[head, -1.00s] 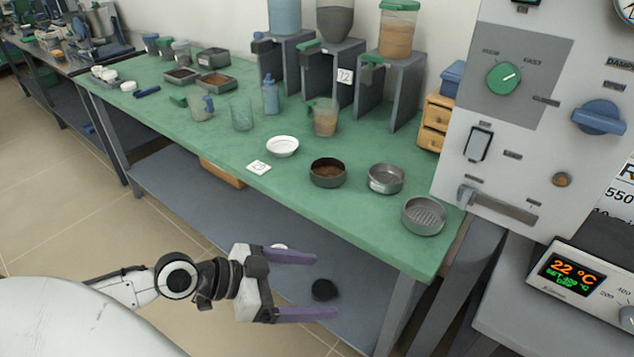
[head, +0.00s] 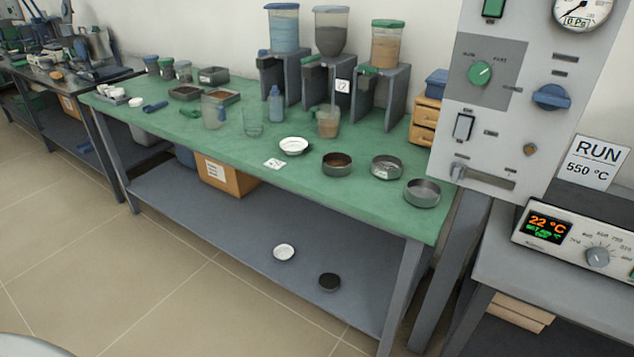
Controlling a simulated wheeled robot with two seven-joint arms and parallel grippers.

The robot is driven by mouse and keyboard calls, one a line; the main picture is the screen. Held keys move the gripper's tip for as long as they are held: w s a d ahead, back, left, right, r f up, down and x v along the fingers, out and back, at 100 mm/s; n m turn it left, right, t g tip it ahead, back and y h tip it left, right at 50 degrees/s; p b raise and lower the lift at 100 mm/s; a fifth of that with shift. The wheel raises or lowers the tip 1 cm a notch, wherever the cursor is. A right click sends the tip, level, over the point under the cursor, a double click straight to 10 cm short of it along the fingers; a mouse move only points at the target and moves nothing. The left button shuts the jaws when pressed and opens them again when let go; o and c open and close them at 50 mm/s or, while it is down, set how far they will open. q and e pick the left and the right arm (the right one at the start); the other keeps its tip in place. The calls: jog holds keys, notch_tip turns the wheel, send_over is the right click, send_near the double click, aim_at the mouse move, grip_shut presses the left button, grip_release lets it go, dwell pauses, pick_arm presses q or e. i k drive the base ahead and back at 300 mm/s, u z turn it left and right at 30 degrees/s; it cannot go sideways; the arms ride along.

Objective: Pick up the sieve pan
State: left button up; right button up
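Three round grey metal pans stand in a row at the right end of the green-topped bench. The front-right pan (head: 422,194) showed a mesh-like floor in the earlier head view, so it looks like the sieve pan. To its left is a plain grey pan (head: 387,167), and further left a dark pan with brown material (head: 337,164). They stand apart from one another, and nothing touches the front-right pan. Neither of my grippers shows now.
Hopper dispensers (head: 333,75) stand behind. A grey control panel (head: 500,100) rises close to the right.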

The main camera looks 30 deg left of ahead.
aim_at(335, 164)
jog(key=u, duration=0.65)
jog(key=i, duration=0.95)
jog(key=u, duration=0.3)
